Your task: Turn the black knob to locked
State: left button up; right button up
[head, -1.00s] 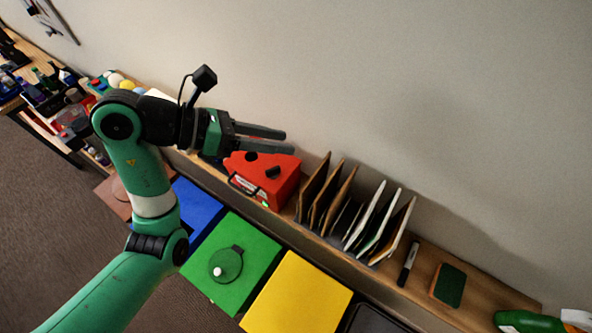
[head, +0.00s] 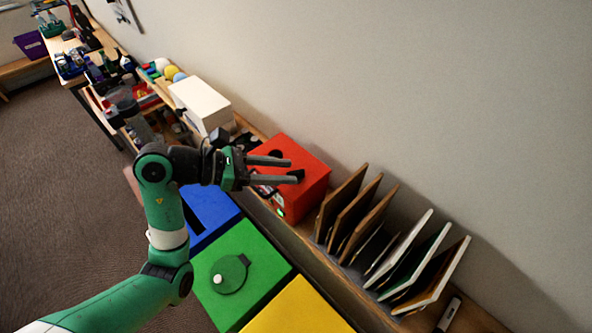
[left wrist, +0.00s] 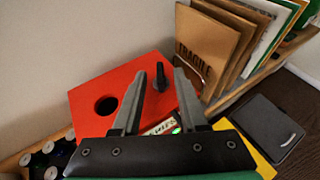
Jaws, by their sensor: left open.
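The black knob (head: 298,174) stands on top of a red box (head: 316,187) against the wall. In the left wrist view the knob (left wrist: 160,78) appears as a narrow dark upright bar, seen between my fingers. My left gripper (head: 293,170) is open above the box, its fingertips close by the knob. From these views I cannot tell whether they touch it. The red box (left wrist: 97,88) also has a round dark hole. A white label and a small green spot on its front are partly hidden by my gripper, and the label's words are unreadable. My right gripper is out of view.
Upright brown and white folders (head: 350,215) stand close to the right of the box. A white box (head: 200,103) is to its left. Blue, green (head: 240,275) and yellow bins sit in front, below the shelf. The wall is close behind.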

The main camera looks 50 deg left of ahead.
aim_at(293, 172)
pick_arm(q)
jog(key=x, duration=0.3)
jog(key=shift+w+d+f, duration=0.1)
jog(key=shift+w+f, duration=0.05)
jog(key=shift+w, duration=0.05)
grip_shut()
